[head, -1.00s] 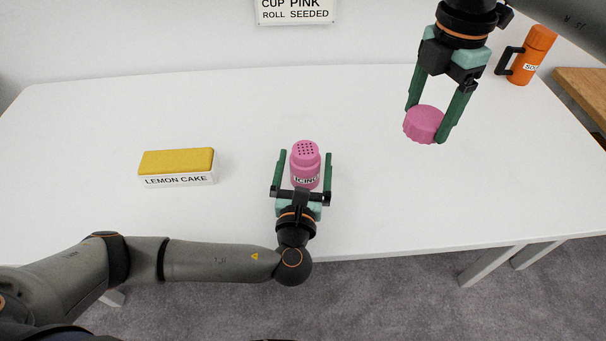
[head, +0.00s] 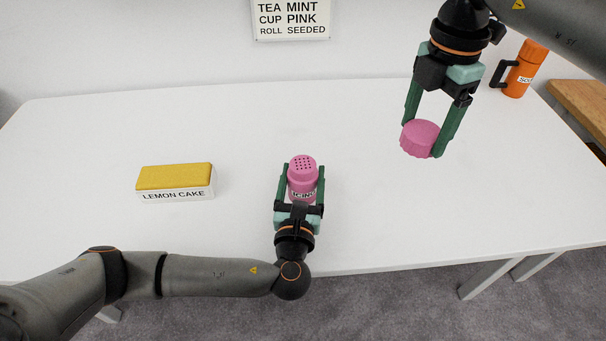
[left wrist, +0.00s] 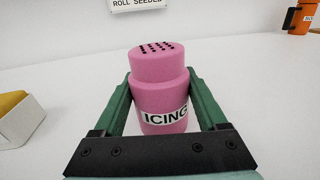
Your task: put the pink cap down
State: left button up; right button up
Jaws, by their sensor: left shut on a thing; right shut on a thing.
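The pink cap (head: 420,138) is held between the fingers of my right gripper (head: 428,134), above the right part of the white table. I cannot tell exactly how high it is. The pink icing shaker (head: 302,175) stands upright near the table's front edge, with a holed top and an ICING label. My left gripper (head: 301,188) is shut on the shaker, one finger on each side of its body. The left wrist view shows the shaker (left wrist: 160,95) between the green fingers, its lower part partly hidden by the gripper.
A yellow-topped box labelled LEMON CAKE (head: 176,183) sits on the table (head: 110,130) at the left. An orange flask (head: 524,70) with a black handle stands at the back right, beside a wooden board (head: 582,105). A sign (head: 290,18) hangs on the wall. The table's middle is clear.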

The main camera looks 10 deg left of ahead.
pick_arm(q)
jog(key=shift+c, duration=0.8)
pick_arm(e)
notch_tip(320, 180, down, 8)
jog(key=n, duration=0.5)
send_over(393, 210)
notch_tip(393, 210, down, 6)
jog(key=shift+r, duration=0.1)
jog(key=shift+f, duration=2.3)
jog(key=shift+f, duration=0.1)
jog(key=o, duration=1.2)
